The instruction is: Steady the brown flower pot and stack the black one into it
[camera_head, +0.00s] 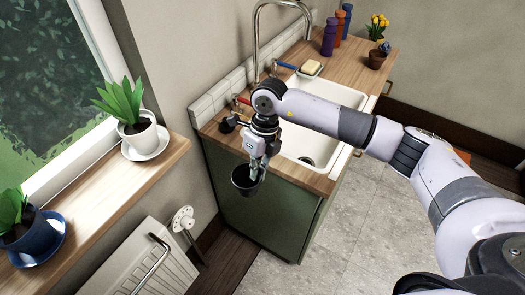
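The black pot (243,182) hangs upright beyond the near corner of the counter, in front of the green cabinet. My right gripper (255,170) points down and is shut on its rim at the right side. A small brown pot (376,62) stands far back on the wooden counter, with something dark blue in its top. It is well apart from the black pot. My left gripper is not in view.
My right arm crosses over the white sink (316,146). The tap (256,50), a soap dish (310,69), several bottles (329,38) and yellow flowers (378,24) are on the counter. Potted plants (136,133) stand on the windowsill, above a radiator (150,262).

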